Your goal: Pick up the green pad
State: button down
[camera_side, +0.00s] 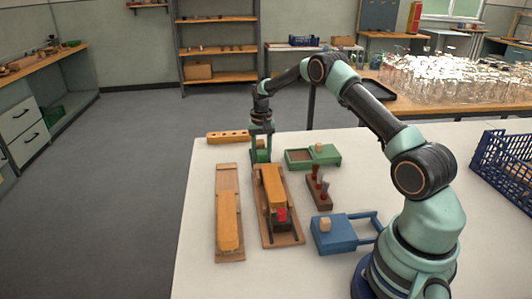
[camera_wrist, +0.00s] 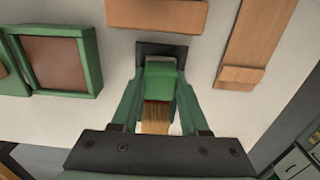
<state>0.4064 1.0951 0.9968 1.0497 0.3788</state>
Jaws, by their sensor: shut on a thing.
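The green pad (camera_side: 260,155) is at the far side of the white table, just beyond the middle wooden board, directly below my gripper (camera_side: 261,135). In the wrist view, my gripper (camera_wrist: 158,100) has its two green fingers closed on both sides of the green pad (camera_wrist: 161,70). Brown bristles and a tan wooden part show between the fingers, close to the pad. A dark square piece (camera_wrist: 147,48) shows around the pad's far end. I cannot tell whether the pad touches the table.
A green tray (camera_side: 325,149) stands to the right. The middle board (camera_side: 288,239) carries an orange block and a red part; the left board (camera_side: 227,173) carries another.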

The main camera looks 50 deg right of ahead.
aim_at(262, 152)
notch_tip(262, 152, up, 20)
dwell(0.6)
jog(key=c, duration=1.4)
grip_release()
grip_shut()
jog(key=shift+s+d+f, duration=1.4)
jog(key=shift+s+f, duration=0.15)
jog(key=shift+f, duration=1.2)
jog(key=shift+s+d+f, duration=1.45)
jog(key=shift+s+f, duration=0.1)
jog(key=shift+f, duration=1.25)
jog(key=shift+s+d+f, duration=1.4)
jog(key=shift+s+f, duration=0.15)
jog(key=shift+f, duration=1.2)
jog(key=shift+f, duration=0.6)
